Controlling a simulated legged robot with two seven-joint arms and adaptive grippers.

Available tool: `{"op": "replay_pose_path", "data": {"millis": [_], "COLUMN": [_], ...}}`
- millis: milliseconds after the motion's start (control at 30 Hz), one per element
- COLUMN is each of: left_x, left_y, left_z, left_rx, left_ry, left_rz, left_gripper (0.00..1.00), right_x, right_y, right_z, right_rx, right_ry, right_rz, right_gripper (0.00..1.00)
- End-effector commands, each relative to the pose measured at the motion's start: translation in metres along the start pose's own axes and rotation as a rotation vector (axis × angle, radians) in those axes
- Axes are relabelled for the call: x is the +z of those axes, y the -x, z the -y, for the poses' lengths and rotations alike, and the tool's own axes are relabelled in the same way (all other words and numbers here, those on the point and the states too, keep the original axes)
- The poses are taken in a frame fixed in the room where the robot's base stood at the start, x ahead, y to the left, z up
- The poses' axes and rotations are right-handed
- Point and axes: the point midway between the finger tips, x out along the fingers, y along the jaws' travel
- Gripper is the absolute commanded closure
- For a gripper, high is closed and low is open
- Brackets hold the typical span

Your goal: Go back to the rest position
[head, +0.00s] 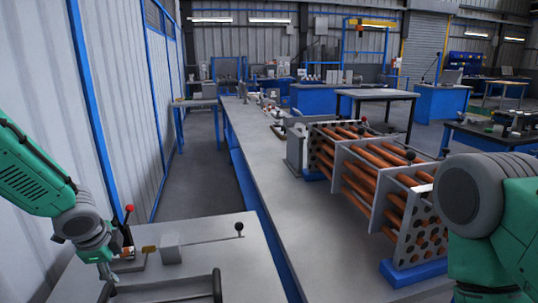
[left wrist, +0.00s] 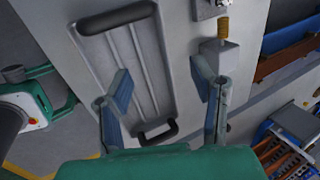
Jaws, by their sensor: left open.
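My left gripper (head: 107,277) hangs over the grey table at the lower left in the head view. In the left wrist view its two blue-grey fingers (left wrist: 160,82) are spread apart with nothing between them. Below and beyond them is a grey tray (left wrist: 132,65) with dark handles; the gap is over this tray. My right arm comes in at the right edge of the head view, but its gripper is out of the picture.
The grey table (head: 215,258) carries a red-knobbed lever (head: 129,211), a small grey block (head: 171,248) and a rod with a black knob (head: 239,228). A bundle of copper-coloured tubes (head: 365,180) in grey plates stands on the long bench (head: 262,165). A corrugated wall (head: 115,80) is at left.

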Motion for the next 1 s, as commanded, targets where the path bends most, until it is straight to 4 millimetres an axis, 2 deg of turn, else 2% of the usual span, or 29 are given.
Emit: {"op": "replay_pose_path", "data": {"millis": [67,367,567,667,767,900,1000], "left_x": [0.000,-0.022,-0.036,-0.040,-0.043,-0.033,-0.015], "left_y": [-0.002,-0.026,-0.044,-0.056,-0.066,-0.071,-0.065], "left_z": [-0.004,-0.061,-0.122,-0.164,-0.219,-0.317,-0.373], "left_rx": [0.008,0.106,0.201,0.265,0.340,0.424,0.423], "left_ry": [0.007,0.133,0.287,0.407,0.575,0.906,1.110], "left_rz": [-0.003,-0.055,-0.092,-0.104,-0.097,-0.010,0.091], "left_gripper": [0.49,0.49,0.49,0.49,0.49,0.49,0.49], "right_x": [0.000,-0.001,0.000,0.000,0.000,0.000,0.000], "right_y": [0.000,0.000,0.000,0.000,0.000,0.000,0.000], "right_z": [0.000,0.001,0.001,0.000,0.000,0.000,0.001], "right_rx": [-0.001,-0.001,-0.001,-0.001,0.000,-0.001,-0.001], "right_ry": [0.001,0.002,0.001,0.001,0.001,0.001,0.001], "right_rz": [0.001,-0.001,-0.001,0.000,0.000,0.000,0.000], "right_gripper": [0.70,0.70,0.70,0.70,0.70,0.70,0.70]}}
